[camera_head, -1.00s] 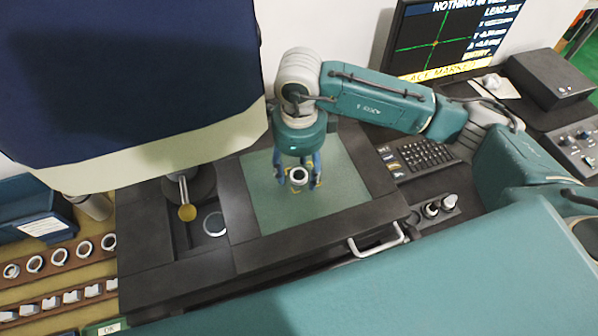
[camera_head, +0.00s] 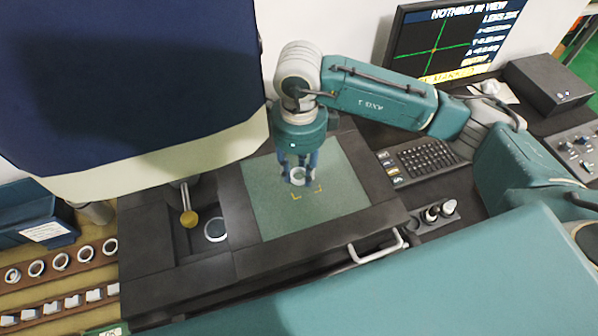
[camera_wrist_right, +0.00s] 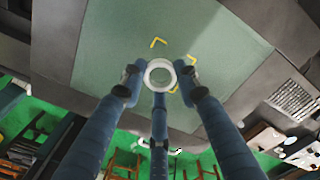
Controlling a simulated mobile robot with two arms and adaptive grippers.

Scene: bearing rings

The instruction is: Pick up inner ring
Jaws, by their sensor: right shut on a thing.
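The inner ring (camera_head: 298,181), a small pale metal ring, is held between the fingers of my right gripper (camera_head: 298,172) above the green mat (camera_head: 340,180). In the right wrist view the ring (camera_wrist_right: 160,61) sits at the tips of three blue fingers (camera_wrist_right: 158,78), which close around its outside. It appears above the mat, off to one side of the yellow corner marks (camera_head: 310,191). How high it is above the mat is hard to tell. My left gripper is not in view.
A larger ring (camera_head: 215,229) lies in a dark recess left of the mat, near a brass-coloured knob (camera_head: 189,219). A rack (camera_head: 70,270) with several rings is at the left. A keyboard (camera_head: 425,160) and monitor (camera_head: 450,40) stand at the right.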

